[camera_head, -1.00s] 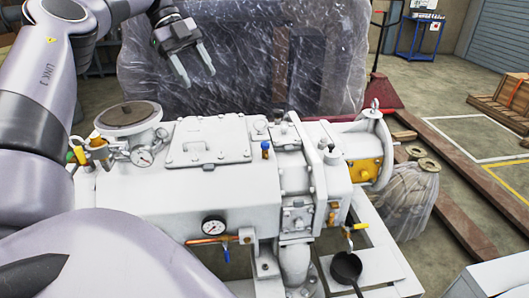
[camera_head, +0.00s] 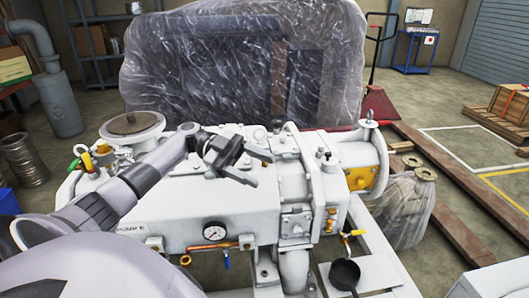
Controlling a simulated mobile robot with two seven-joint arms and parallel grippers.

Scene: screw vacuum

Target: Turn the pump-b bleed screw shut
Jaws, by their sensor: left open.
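The white pump (camera_head: 185,205) fills the middle of the view. My left arm reaches over it from the left. My left gripper (camera_head: 264,171) is open just above the pump's top, its two dark fingers pointing right and slightly down. The small blue-topped brass fitting on the pump's top is now largely hidden behind the fingers. I cannot tell whether this fitting is the bleed screw, or whether the gripper touches it. No label naming pump-b can be read. My right gripper is not in view.
A pressure gauge (camera_head: 215,231) and a copper pipe (camera_head: 212,246) with a blue handle (camera_head: 227,263) are on the pump's front. A black pan (camera_head: 344,272) is at the lower right. A plastic-wrapped block (camera_head: 240,65) stands behind. Open floor shows at the right.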

